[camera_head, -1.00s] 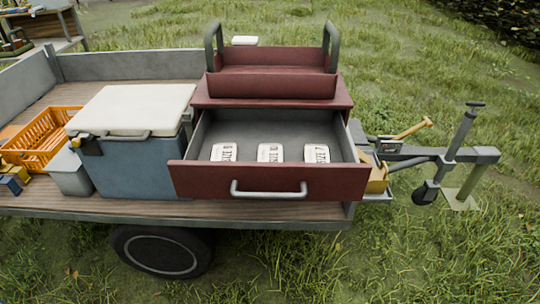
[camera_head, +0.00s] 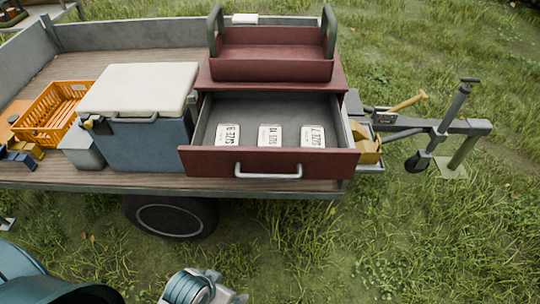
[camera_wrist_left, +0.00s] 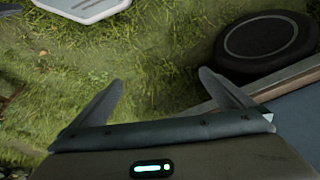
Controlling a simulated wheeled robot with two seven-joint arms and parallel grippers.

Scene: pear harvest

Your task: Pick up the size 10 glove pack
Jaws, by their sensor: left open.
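The size 10 glove pack (camera_head: 270,135) is the middle one of three white packs lying in the open red drawer in the head view. Its printed label faces up. One pack (camera_head: 228,134) lies to its left and the size 7 pack (camera_head: 312,135) to its right. My left gripper (camera_head: 205,288) shows at the bottom edge of the head view, well in front of the drawer and apart from the packs. In the left wrist view its two fingers (camera_wrist_left: 160,80) are spread, with only grass between them. My right gripper is not in view.
The drawer (camera_head: 220,163) sticks out of a red tool chest (camera_head: 270,68) on a trailer bed (camera_head: 85,178). A blue cooler (camera_head: 145,145) stands left of it, then an orange crate (camera_head: 45,128). A trailer wheel (camera_head: 172,218) is below.

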